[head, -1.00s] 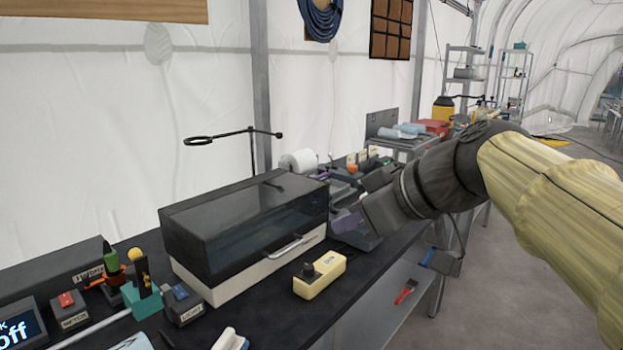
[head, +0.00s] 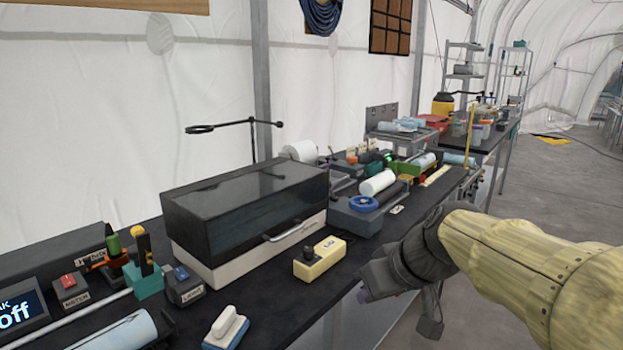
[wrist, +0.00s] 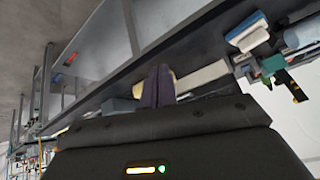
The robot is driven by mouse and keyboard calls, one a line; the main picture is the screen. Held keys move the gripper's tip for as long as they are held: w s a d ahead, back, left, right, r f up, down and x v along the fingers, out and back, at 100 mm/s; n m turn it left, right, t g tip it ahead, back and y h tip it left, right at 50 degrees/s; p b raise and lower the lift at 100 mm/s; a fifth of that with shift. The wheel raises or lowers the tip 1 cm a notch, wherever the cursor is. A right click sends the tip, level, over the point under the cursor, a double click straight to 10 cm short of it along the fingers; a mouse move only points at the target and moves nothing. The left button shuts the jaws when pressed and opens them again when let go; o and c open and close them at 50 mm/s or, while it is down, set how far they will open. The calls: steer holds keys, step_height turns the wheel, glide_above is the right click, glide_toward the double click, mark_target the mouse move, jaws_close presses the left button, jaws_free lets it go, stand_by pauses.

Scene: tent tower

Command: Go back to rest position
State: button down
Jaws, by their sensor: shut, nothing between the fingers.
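My gripper (head: 364,295) is at the end of my yellow-sleeved arm, low at the right in the head view. It hangs off the front edge of the black bench (head: 290,308), apart from everything on it. In the wrist view the two purple-grey fingers (wrist: 158,86) are together with nothing between them. The bench edge crosses the picture behind them.
On the bench stand a dark-lidded box (head: 245,215), a cream switch block (head: 320,260), a white-and-blue brush-like block (head: 226,328) and a grey device with a white roll (head: 378,184). A lower shelf (wrist: 95,60) lies under the bench. Grey floor (head: 560,190) is open at the right.

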steer(key=s+d+f+m+g+h+b, duration=0.1)
steer(key=s+d+f+m+b, duration=0.15)
steer(key=f, duration=0.65)
steer(key=s+d+f+m+g+h+b, duration=0.1)
steer(key=s+f+h+b, duration=0.15)
steer(key=f, duration=0.75)
steer(key=s+d+f+m+g+h+b, duration=0.1)
steer(key=s+d+f+m, duration=0.15)
steer(key=f, duration=0.65)
step_height(320, 180, up, 34)
steer(key=n+p, duration=0.1)
steer(key=p, duration=3.2)
steer(key=shift+s+a+f+p, duration=0.2)
steer(key=shift+s+a+p, duration=0.05)
steer(key=shift+s+p, duration=0.1)
